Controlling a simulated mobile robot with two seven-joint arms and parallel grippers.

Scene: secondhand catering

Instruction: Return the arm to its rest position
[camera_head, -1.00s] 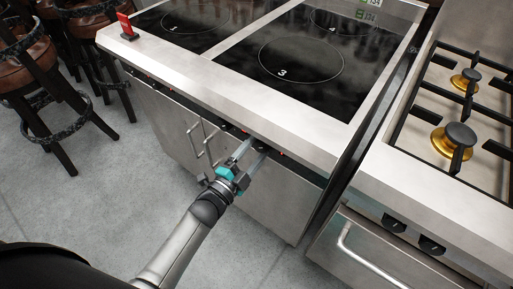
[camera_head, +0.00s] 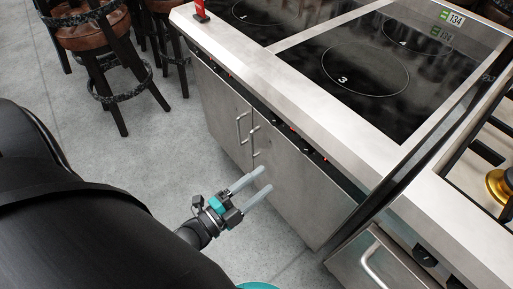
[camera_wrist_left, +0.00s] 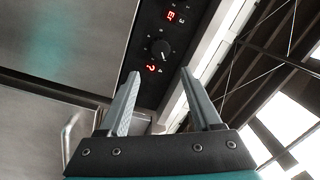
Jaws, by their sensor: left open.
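My left gripper (camera_head: 264,181) is open and empty in the head view, in front of the stainless cooker's cabinet doors. Its two grey fingers point up and to the right, apart from the cooker. In the left wrist view the open fingers (camera_wrist_left: 160,92) have nothing between them. Beyond them is a black control strip (camera_wrist_left: 160,40) with a knob and red digits. My left forearm is partly hidden behind my dark upper arm. My right gripper is not in view.
The induction cooker (camera_head: 300,100) stands ahead, with door handles (camera_head: 241,128) near the gripper. A gas range (camera_head: 440,225) is at the right. Bar stools (camera_head: 95,60) stand at the back left. The grey floor (camera_head: 160,150) between them is clear.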

